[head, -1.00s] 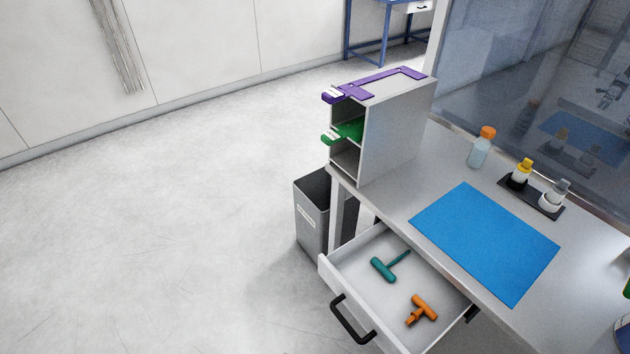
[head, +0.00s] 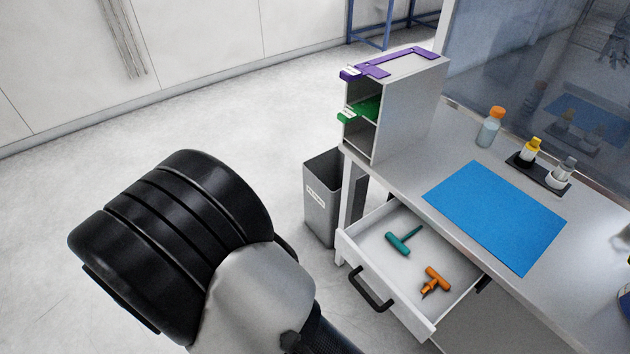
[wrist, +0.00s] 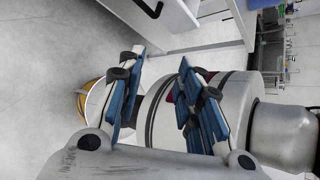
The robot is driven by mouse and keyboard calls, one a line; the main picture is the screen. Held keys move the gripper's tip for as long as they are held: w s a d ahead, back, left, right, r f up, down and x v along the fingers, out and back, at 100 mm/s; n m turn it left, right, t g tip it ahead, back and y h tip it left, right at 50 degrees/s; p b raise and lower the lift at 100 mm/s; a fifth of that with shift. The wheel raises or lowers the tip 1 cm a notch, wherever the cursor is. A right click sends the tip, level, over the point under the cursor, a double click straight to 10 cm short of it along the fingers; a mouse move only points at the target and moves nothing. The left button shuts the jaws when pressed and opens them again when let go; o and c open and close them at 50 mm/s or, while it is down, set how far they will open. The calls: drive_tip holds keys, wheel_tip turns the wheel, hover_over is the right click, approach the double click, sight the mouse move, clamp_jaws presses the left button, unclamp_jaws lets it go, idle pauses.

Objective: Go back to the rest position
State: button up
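My gripper (wrist: 162,58) shows in the wrist view, with its two blue-padded fingers apart and nothing seen held between them. Pale rounded parts, likely my own body, lie behind the fingers. In the head view, a black and grey part of my arm (head: 190,250) fills the lower left. The gripper itself is not seen there.
An open drawer (head: 365,262) holds a teal tool (head: 402,242) and an orange tool (head: 434,282). The bench bears a blue mat (head: 495,215), a shelf unit (head: 412,105), an orange-capped bottle (head: 490,128) and a black bottle holder (head: 540,174). A grey bin (head: 320,205) stands beside it. Floor at left is open.

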drive_tip(key=s+d+r+m+t+y, duration=0.1)
drive_tip(key=s+d+r+m+y, duration=0.1)
drive_tip(key=d+r+m+y, duration=0.3)
drive_tip(key=s+d+r+m+t+y, duration=0.2)
drive_tip(key=d+r+m+y, duration=0.3)
drive_tip(key=d+r+m, duration=0.8)
wheel_tip(320, 180, up, 4)
drive_tip(key=m, duration=1.1)
drive_tip(key=shift+d+f+m+t+y, duration=0.2)
drive_tip(key=shift+d+m+t+y, duration=0.1)
drive_tip(key=shift+s+d, duration=0.1)
drive_tip(key=shift+d, duration=0.05)
